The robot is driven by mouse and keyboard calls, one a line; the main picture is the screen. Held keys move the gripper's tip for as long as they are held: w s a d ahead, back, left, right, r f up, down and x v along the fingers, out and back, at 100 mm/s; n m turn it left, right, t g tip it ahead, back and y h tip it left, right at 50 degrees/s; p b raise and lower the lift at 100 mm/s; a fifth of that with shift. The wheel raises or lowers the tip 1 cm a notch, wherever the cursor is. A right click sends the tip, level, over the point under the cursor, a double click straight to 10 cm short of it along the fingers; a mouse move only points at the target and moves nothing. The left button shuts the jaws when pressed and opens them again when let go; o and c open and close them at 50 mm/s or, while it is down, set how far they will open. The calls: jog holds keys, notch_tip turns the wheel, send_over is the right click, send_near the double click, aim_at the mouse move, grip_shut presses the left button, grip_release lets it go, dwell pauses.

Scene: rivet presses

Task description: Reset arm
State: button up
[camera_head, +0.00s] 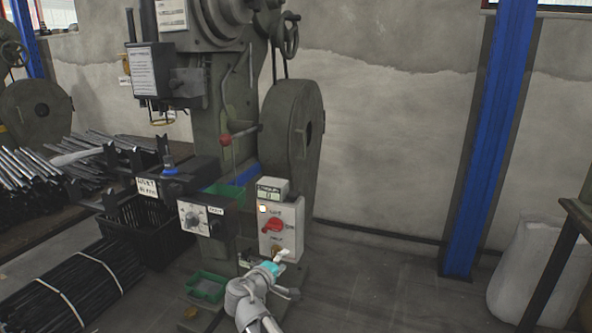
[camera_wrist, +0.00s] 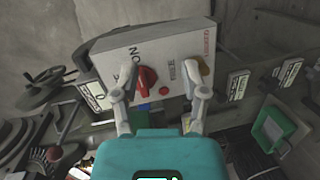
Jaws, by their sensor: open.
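My gripper (camera_head: 282,257) is in front of the lower part of a white control box (camera_head: 294,212) on the rivet press (camera_head: 236,105). In the wrist view my gripper (camera_wrist: 160,78) is open, its two fingers apart with nothing seen between them but the box face behind. The box (camera_wrist: 172,50) carries a red rotary switch (camera_wrist: 145,82) near the left finger and a brownish-yellow knob (camera_wrist: 205,70) near the right finger. Whether a finger touches the box cannot be told. In the head view the red switch (camera_head: 273,226) is clear of my gripper.
A green bin (camera_head: 206,287) and a black crate (camera_head: 150,240) stand below. Metal rods (camera_head: 30,170) lie at left. A blue post (camera_head: 487,140) stands right, with open floor (camera_head: 385,285) before it.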

jog(key=s+d+f+m+g, duration=0.3)
jog(key=d+f+m+g, duration=0.35)
jog(key=d, duration=0.75)
jog(key=s+d+f+m+g+y, duration=0.5)
jog(key=s+d+f+g+y, duration=0.35)
jog(key=s, duration=0.45)
notch_tip(320, 180, up, 37)
jog(key=p, duration=3.7)
jog(key=shift+w+t+h, duration=0.25)
jog(key=shift+t+h, duration=0.05)
jog(key=shift+h, duration=0.15)
jog(key=shift+a, duration=0.1)
jog(key=shift+c, duration=0.3)
